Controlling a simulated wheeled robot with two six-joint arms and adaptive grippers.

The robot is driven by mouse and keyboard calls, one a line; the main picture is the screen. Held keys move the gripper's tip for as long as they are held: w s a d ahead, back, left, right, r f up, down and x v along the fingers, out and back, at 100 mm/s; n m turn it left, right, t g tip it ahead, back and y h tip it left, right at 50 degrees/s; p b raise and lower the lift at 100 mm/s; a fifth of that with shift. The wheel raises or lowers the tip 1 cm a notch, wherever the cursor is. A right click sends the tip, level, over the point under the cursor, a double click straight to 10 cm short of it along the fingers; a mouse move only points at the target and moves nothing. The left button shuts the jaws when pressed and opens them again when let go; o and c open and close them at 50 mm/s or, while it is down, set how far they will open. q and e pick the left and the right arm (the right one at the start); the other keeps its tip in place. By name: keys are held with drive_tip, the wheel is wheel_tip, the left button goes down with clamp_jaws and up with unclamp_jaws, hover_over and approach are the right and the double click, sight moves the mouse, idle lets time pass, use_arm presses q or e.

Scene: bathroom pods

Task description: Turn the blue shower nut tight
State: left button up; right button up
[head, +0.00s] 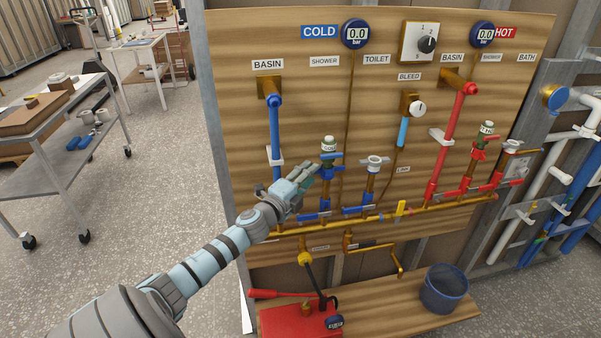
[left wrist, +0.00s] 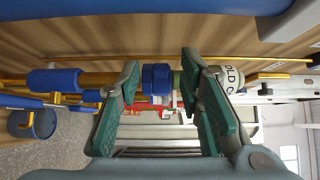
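The blue shower nut (left wrist: 157,80) sits on the brass cold shower pipe, beside a green ring and a white cap marked COLD (left wrist: 231,80). In the head view the nut (head: 331,156) shows just under the cap, near my fingertips. My left gripper (head: 305,176) is open and reaches toward this pipe from the left. In the left wrist view the nut appears in the gap between the two green-padded fingers (left wrist: 160,90), with clear space on both sides. The fingers are spread along the pipe's length. I see no contact with the nut. My right gripper is not in view.
A blue basin pipe (head: 275,135) stands left of the shower pipe. The toilet branch with a grey valve handle (head: 374,162) is close on the right. A blue bucket (head: 444,289) and a red pump (head: 300,317) stand on the lower shelf.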

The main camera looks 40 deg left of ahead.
use_arm(q)
drive_tip(key=s+d, duration=0.2)
drive_tip(key=s, duration=0.9)
drive_tip(key=shift+s, duration=0.25)
drive_tip(key=shift+a, duration=0.1)
